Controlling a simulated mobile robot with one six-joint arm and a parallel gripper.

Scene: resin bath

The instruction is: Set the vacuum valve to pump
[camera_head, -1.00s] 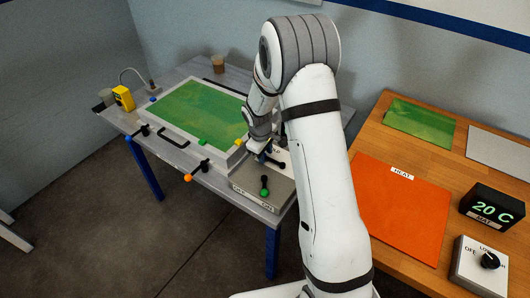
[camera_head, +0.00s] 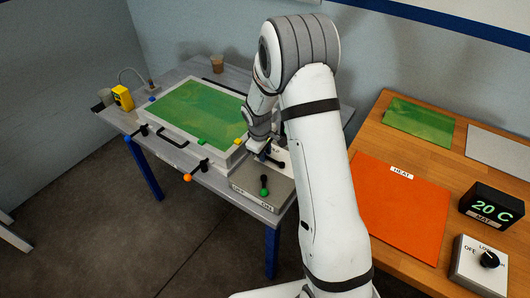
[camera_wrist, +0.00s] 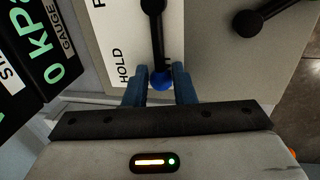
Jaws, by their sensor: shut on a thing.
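The vacuum valve's black lever (camera_wrist: 157,40) has a blue ball knob (camera_wrist: 161,79). In the wrist view it runs down from its pivot, and the knob end lies beside the word HOLD on the white label plate (camera_wrist: 118,35). Another word starting with P is cut off at the top edge. My gripper (camera_wrist: 160,86) is shut on the blue knob, one blue finger on each side. In the head view my gripper (camera_head: 258,149) is at the control box (camera_head: 272,190), and my arm hides part of the valve.
A gauge display (camera_wrist: 62,70) reading 0 kPa is left of the valve in the wrist view. A second black lever (camera_wrist: 250,22), green-knobbed in the head view (camera_head: 264,190), is close on the right. The green-topped bath (camera_head: 195,112) is left of my gripper.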

